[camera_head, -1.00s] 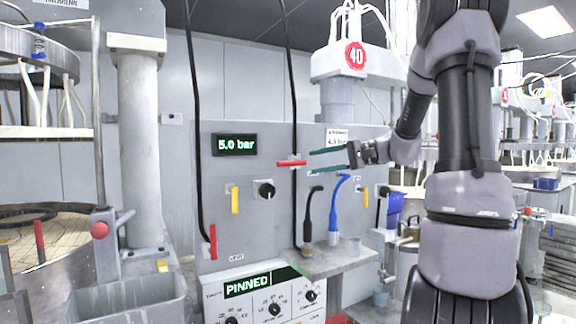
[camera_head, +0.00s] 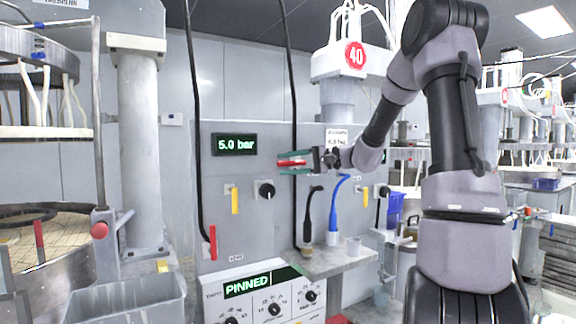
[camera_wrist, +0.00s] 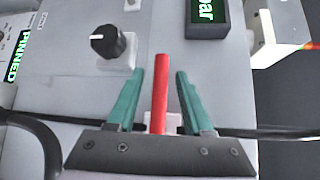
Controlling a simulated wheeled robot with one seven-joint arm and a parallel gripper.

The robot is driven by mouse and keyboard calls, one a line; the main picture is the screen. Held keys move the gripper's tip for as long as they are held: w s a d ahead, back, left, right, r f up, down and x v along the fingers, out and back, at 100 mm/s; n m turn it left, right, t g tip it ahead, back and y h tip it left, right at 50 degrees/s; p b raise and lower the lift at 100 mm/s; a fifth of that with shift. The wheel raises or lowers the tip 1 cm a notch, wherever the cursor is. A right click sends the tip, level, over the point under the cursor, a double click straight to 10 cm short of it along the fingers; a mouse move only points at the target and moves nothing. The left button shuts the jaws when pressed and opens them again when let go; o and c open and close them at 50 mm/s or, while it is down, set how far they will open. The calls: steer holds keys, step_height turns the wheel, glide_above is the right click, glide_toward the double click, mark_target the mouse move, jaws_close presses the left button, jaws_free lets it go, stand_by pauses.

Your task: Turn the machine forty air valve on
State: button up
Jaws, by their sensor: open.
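The red valve handle (camera_head: 290,163) lies level across the vertical black hose, on the grey panel beside the machine with the red 40 sign (camera_head: 356,56). My gripper (camera_head: 280,161) is open, with one green finger above the handle and one below. In the wrist view the red handle (camera_wrist: 160,92) runs lengthwise between the two green fingers of my gripper (camera_wrist: 160,73), with a gap on both sides. A white mount shows behind the handle. The pressure display (camera_head: 236,145) reads 5.0 bar.
A second red handle (camera_head: 213,242) stands upright at the left hose. A black knob (camera_head: 266,190) and a yellow lever (camera_head: 235,200) sit below the display. A shelf (camera_head: 335,262) with brushes is beneath my arm. The PINNED control box (camera_head: 265,300) is lower down.

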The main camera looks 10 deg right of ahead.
jaws_close()
stand_by(1.4)
